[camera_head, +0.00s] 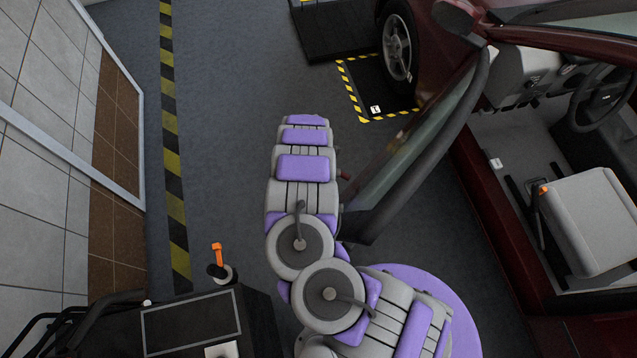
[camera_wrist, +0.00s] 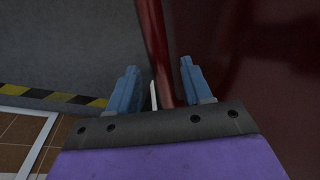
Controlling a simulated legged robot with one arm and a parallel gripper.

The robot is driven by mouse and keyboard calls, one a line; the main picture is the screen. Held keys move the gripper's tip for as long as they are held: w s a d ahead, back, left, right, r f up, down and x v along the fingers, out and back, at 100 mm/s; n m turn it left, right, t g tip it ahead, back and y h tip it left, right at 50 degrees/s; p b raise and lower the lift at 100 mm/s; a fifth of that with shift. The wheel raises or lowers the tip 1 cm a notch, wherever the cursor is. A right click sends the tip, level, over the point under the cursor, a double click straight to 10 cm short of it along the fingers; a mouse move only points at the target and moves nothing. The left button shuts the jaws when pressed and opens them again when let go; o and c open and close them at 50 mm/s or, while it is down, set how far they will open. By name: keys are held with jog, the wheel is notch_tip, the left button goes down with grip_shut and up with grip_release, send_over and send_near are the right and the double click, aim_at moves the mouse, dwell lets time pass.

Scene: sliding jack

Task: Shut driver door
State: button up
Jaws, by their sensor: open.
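The dark red driver door (camera_head: 384,165) stands wide open, swung out from the car body. Its outer face is toward my arm. In the wrist view the dark red door panel (camera_wrist: 262,60) fills the right side. My gripper (camera_wrist: 158,64) is open, with one blue finger on each side of a narrow dark red bar (camera_wrist: 154,45). The bar looks like part of the door, perhaps its handle; I cannot tell whether a finger touches it. The fingers are hidden in the head view, where my arm lies beside the door's outer side.
The driver seat (camera_head: 590,215) and steering wheel (camera_head: 600,98) show through the open doorway (camera_head: 500,225). A front wheel (camera_head: 397,45) stands by a yellow-black marked plate (camera_head: 365,90). Grey floor (camera_head: 225,110) is clear left of my arm, up to a striped line (camera_head: 170,130) and tiled wall.

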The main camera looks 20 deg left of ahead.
jog(key=shift+d, duration=0.2)
jog(key=shift+a, duration=0.1)
grip_shut()
dwell(0.5)
